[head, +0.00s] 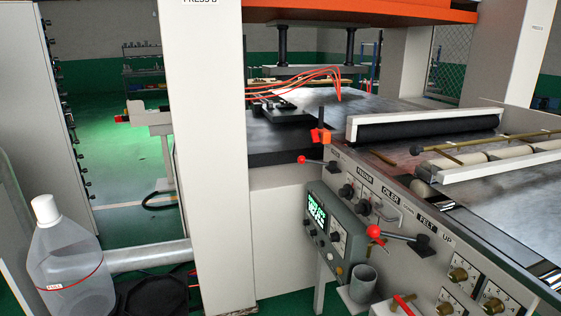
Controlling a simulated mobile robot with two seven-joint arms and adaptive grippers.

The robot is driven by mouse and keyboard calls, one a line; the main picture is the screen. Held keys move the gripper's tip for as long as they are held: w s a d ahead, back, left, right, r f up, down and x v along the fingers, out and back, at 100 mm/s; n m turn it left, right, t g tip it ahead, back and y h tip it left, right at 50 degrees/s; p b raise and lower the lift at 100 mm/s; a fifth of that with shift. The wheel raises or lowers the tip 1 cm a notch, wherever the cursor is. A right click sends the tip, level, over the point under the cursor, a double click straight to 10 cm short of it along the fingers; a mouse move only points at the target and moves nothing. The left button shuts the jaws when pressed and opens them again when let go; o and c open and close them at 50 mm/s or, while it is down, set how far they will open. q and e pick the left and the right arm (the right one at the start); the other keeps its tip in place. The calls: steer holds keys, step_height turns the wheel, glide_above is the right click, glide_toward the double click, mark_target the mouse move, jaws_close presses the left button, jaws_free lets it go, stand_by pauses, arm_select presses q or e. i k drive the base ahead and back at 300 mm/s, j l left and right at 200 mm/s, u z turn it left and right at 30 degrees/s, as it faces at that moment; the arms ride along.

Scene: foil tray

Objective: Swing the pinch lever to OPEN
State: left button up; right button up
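Two red-knobbed levers show on the front of the machine. The far lever (312,161) sticks out to the left at the panel's far corner, beside a label too small to read. The nearer lever (395,235) has a dark arm and also points left, below labels that seem to read FELT and UP. I cannot tell for certain which one is the pinch lever, and no OPEN mark is legible. Neither of my grippers is in view, and nothing touches either lever.
A green-lit control box (325,222) and a grey cup (362,283) hang off the panel's front. A white press column (205,150) stands to the left. A clear jug (70,265) sits at lower left. Rollers (425,127) lie across the machine top.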

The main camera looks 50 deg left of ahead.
mark_target(332, 165)
steer(key=u, duration=1.4)
steer(key=i, duration=0.1)
